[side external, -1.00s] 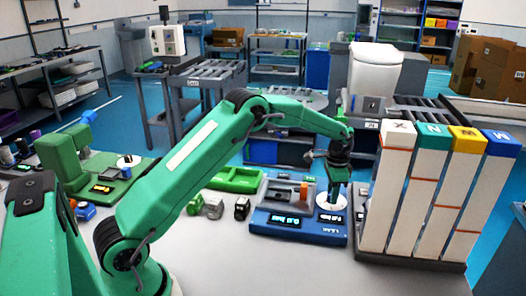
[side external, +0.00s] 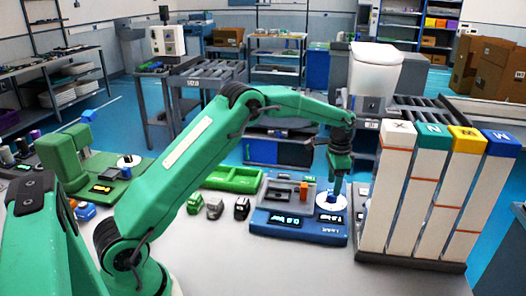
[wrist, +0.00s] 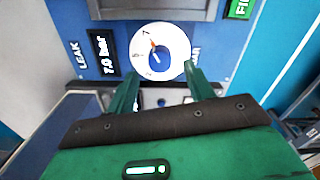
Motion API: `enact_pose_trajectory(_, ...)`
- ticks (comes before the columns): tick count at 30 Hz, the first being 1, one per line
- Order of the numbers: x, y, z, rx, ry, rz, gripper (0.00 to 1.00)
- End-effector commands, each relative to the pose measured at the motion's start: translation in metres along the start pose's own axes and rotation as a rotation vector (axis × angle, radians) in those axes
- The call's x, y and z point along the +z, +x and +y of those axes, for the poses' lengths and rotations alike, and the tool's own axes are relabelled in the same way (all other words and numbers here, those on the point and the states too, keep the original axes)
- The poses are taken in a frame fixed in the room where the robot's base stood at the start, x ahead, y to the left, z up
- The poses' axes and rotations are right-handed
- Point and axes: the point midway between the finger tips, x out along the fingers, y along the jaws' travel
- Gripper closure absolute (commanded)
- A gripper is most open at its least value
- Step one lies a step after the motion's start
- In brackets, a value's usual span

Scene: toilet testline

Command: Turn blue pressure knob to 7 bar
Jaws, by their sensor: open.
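The blue pressure knob (wrist: 160,46) sits in the middle of a round white dial (wrist: 143,62) with an orange pointer mark, on the blue leak test panel. The display (wrist: 107,52) beside it reads 7.0 bar in the wrist view. My gripper (wrist: 162,70) is open and empty, its two green fingers at the dial's near edge, either side of it in the picture. In the side view my gripper (side external: 337,184) points down just above the white dial (side external: 330,204). The knob is mostly hidden there, and I cannot tell whether a finger touches it.
The blue leak station (side external: 290,234) has another display (side external: 286,221) and an orange part (side external: 304,187). Tall white columns (side external: 437,200) with coloured tops stand close on the right. A green tray (side external: 234,179) and small toy-like vehicles (side external: 214,208) are to the left.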

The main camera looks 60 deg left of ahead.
Motion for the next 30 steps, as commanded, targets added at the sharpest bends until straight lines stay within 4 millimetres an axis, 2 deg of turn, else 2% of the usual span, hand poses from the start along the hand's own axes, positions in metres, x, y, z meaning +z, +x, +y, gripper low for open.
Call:
enact_pose_trajectory(3, -0.001, -0.017, 0.000, -0.002, 0.000, 0.003, 0.47)
enact_pose_trajectory(9, 0.000, -0.034, 0.000, -0.002, 0.000, 0.002, 0.47)
enact_pose_trajectory(23, 0.000, -0.039, 0.000, -0.001, 0.000, 0.002, 0.47)
enact_pose_trajectory(30, 0.006, -0.056, 0.007, -0.012, -0.018, 0.017, 0.47)
